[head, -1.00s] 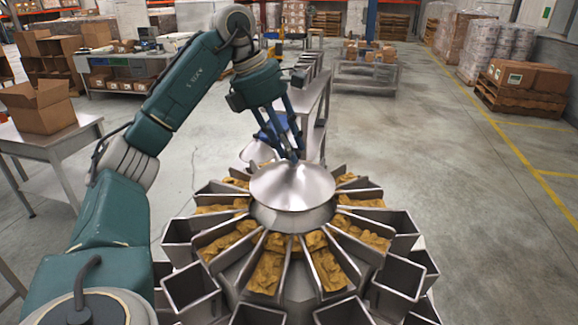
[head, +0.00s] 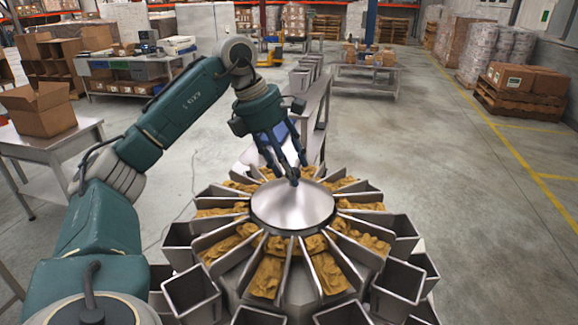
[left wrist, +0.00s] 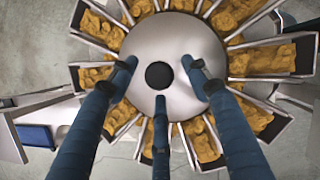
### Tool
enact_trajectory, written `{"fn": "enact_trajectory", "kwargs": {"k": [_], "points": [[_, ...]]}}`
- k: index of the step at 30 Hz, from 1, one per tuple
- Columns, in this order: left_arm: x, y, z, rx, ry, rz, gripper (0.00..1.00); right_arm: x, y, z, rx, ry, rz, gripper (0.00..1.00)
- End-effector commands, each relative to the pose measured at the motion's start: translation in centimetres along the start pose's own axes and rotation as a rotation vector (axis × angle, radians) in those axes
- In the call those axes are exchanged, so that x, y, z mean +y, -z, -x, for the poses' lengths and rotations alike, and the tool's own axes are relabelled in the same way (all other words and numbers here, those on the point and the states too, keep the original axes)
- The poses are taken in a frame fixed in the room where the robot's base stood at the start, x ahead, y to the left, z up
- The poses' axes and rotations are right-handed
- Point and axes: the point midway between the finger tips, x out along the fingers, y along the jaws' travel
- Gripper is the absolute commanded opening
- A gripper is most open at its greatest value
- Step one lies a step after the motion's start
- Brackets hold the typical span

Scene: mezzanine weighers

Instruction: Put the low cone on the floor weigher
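The low cone (head: 291,208), a shallow polished metal cone, lies centred on top of the floor weigher. It fills the middle of the left wrist view, with a dark round spot (left wrist: 159,75) at its centre. The floor weigher (head: 203,291) is a ring of metal troughs and buckets around the cone. My left gripper (head: 288,174) is just above the cone's top, pointing down. Its three blue fingers stand spread around the dark spot in the left wrist view (left wrist: 160,84), with gaps between them and it. My right gripper is not in view.
Brown lumpy product (head: 268,277) lies in the weigher's troughs. A long metal bench (head: 317,104) with grey bins runs behind the weigher. A table with an open carton (head: 40,108) stands at the left. The floor on the right is clear up to the pallet of boxes (head: 516,98).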

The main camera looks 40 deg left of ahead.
Motion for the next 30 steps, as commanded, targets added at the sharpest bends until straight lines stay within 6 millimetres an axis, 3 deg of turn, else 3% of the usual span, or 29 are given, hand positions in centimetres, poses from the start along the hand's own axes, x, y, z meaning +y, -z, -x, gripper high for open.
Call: {"fn": "enact_trajectory", "kwargs": {"k": [8,16,21,30], "points": [[0.1,-0.2,1.2,-0.004,-0.002,0.001,0.48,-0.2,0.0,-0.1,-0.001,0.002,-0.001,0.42],[0.0,-0.2,6.7,-0.007,-0.002,-0.001,0.48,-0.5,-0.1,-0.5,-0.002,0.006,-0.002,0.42],[0.1,-0.3,10.6,-0.003,-0.003,0.002,0.48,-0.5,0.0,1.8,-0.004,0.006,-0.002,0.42],[0.0,-0.1,12.3,0.0,0.0,0.0,0.48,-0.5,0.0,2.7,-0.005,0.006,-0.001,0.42]]}}
